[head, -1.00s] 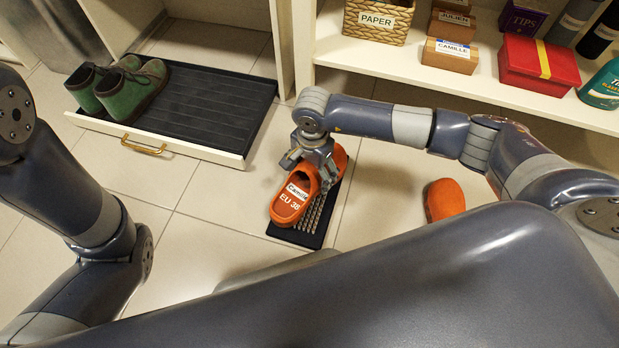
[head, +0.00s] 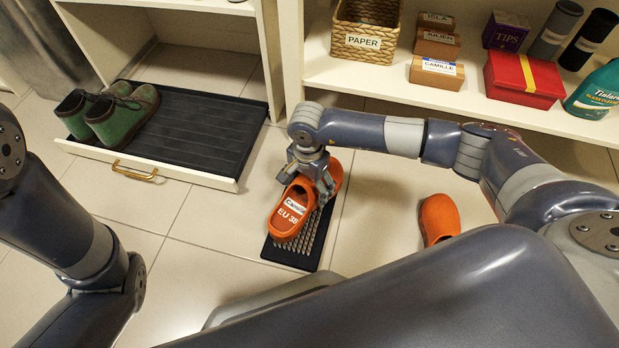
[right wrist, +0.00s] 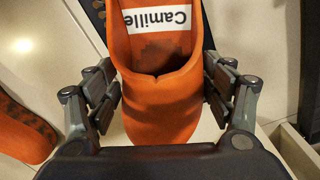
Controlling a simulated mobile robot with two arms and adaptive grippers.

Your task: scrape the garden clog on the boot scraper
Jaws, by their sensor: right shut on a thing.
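An orange garden clog (head: 288,214) labelled "Camille" and "EU 38" is over the boot scraper, a black mat (head: 287,257) with pale bristles (head: 312,232). My right gripper (head: 313,172) is shut on the clog, its fingers on both sides. In the right wrist view, the gripper (right wrist: 160,98) straddles the clog (right wrist: 158,112) below the label. The sole is hidden, so I cannot tell whether it touches the bristles. A second orange clog (head: 438,217) is on the floor to the right; it shows partly in the right wrist view (right wrist: 22,130). My left gripper is out of view.
Green shoes (head: 125,116) sit on a black ribbed tray (head: 205,130) in a pulled-out drawer with a brass handle (head: 136,171). A shelf (head: 390,84) behind holds a basket (head: 362,42), boxes and bottles. Tiled floor left of the scraper is clear.

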